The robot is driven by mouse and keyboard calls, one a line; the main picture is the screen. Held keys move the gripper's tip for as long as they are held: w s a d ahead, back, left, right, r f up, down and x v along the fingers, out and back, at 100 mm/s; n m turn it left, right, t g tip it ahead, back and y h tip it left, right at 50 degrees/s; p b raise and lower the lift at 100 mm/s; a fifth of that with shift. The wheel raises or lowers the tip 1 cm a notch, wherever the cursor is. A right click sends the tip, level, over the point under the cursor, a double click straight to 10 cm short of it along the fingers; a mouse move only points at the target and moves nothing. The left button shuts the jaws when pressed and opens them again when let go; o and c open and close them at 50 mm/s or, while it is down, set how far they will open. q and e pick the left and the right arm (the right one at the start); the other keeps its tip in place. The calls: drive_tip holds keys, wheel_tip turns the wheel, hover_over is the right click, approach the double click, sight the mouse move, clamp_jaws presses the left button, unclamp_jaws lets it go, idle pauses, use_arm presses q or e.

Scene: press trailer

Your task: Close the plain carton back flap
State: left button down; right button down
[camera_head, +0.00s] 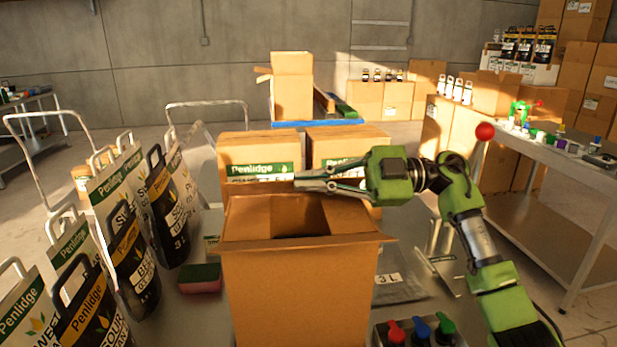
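The plain carton (295,290) stands open-topped on the metal table in the middle of the head view. Its front rim (300,243) flares outward. The back flap (255,212) appears raised at the far side of the dark opening, partly covered by my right gripper. My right gripper (298,182) reaches in from the right, level over the carton's back edge, fingers pointing left. Its fingers converge at the tips and look shut, with nothing visible between them. I cannot tell whether they touch the flap. My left gripper is out of view.
Two Penlidge cartons (258,152) stand close behind the plain carton. Several Penlidge pouches (127,255) crowd the left. A green and red sponge (200,278) lies left of the carton.

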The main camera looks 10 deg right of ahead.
drive_tip(key=shift+s+f+n+b, duration=0.3)
drive_tip(key=shift+s+f+n, duration=0.1)
drive_tip(key=shift+n, duration=0.5)
drive_tip(key=c, duration=2.3)
unclamp_jaws()
drive_tip(key=shift+c, duration=0.2)
drive_tip(key=d, duration=1.2)
drive_tip(key=shift+s, duration=0.15)
